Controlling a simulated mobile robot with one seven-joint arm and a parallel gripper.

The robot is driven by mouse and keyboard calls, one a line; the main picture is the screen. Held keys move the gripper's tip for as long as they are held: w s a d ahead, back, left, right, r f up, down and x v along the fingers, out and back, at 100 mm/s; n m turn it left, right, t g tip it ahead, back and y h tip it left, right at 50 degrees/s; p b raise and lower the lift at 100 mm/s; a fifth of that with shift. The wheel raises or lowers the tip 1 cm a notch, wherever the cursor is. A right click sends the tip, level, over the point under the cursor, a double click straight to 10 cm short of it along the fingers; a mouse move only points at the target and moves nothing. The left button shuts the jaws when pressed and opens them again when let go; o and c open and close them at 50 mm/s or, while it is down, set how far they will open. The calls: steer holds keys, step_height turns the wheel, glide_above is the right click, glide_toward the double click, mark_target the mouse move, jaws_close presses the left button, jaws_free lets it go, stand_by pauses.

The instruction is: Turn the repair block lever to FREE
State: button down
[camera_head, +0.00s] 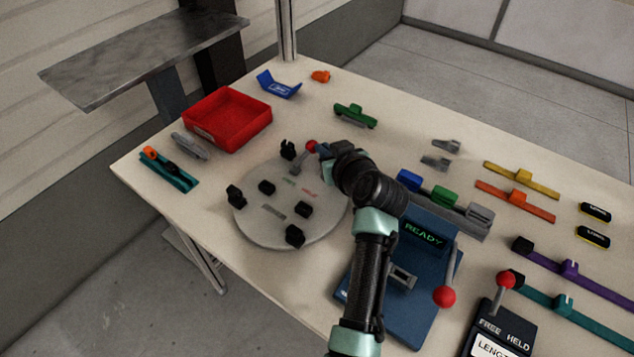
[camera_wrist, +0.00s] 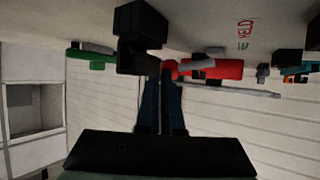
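The repair block is a round grey disc (camera_head: 262,226) on the bench, with a green FREE mark (camera_head: 289,182) and a red HELD mark (camera_head: 309,193). Its short grey lever (camera_head: 300,163) has a red knob (camera_head: 311,146) and stands at the disc's far edge, tilted toward the upper right. My gripper (camera_head: 325,149) is right beside the knob, on its right side. In the wrist view, my gripper's narrow fingers (camera_wrist: 163,85) look closed together, with the red knob (camera_wrist: 169,69) at their tips. Whether they touch it is unclear.
Several black blocks stand on the disc, including a post (camera_head: 287,149) left of the lever. A red tray (camera_head: 228,119) lies behind left, a green part (camera_head: 355,115) behind right.

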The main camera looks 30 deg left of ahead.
steer(key=shift+w+a+r+b, duration=0.2)
steer(key=shift+w+a+b, duration=0.05)
steer(key=shift+w+b, duration=0.05)
stand_by(0.5)
